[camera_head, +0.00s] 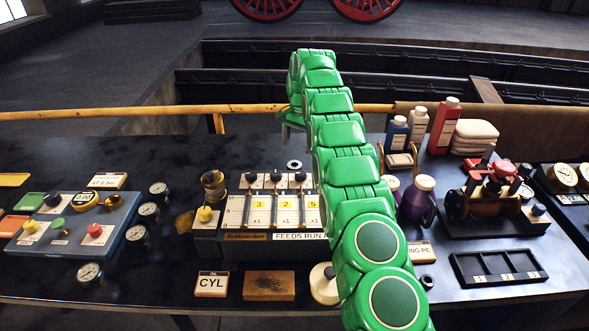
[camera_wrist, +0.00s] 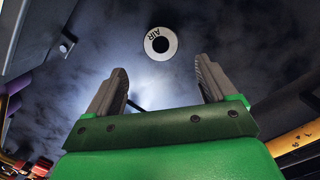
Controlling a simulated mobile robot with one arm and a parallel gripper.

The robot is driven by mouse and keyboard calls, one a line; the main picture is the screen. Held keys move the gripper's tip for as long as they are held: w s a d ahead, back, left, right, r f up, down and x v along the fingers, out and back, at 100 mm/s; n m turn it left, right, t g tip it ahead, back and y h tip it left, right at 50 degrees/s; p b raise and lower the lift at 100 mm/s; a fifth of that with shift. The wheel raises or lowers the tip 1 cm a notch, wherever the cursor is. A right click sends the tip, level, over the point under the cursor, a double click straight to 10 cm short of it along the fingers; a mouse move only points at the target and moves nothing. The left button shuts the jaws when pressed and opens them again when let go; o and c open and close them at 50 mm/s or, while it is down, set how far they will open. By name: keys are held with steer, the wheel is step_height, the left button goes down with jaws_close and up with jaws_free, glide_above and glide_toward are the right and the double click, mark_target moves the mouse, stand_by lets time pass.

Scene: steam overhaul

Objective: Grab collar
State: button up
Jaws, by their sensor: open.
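A pale ring marked AIR with a dark hole (camera_wrist: 149,47), which looks like the collar, lies flat on the dark table in the wrist view. In the head view a small pale ring (camera_head: 294,164), seemingly the same one, lies behind the row of numbered blocks. My gripper (camera_wrist: 161,76) is open and empty. Its two fingers point toward the ring, which shows between and beyond the fingertips, apart from them. In the head view my gripper (camera_head: 289,122) is partly hidden by my green arm, above the table's back edge.
The panel with numbered blocks (camera_head: 274,238) stands in front of the ring. A brass cup (camera_head: 213,184) is to its left, bottles (camera_head: 443,126) to the right. A yellow rail (camera_head: 100,112) runs behind the table. Bare table surrounds the ring. A dark ring (camera_head: 427,282) lies front right.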

mark_target(295, 168)
steer(key=shift+s+a+f, duration=0.15)
steer(key=shift+f, duration=1.15)
steer(key=shift+s+a+f, duration=0.15)
steer(key=shift+s+f, duration=0.05)
steer(key=shift+f, duration=1.05)
steer(key=shift+s+a+f, duration=0.15)
steer(key=shift+f, duration=1.15)
steer(key=c, duration=1.5)
steer(key=shift+r, duration=0.1)
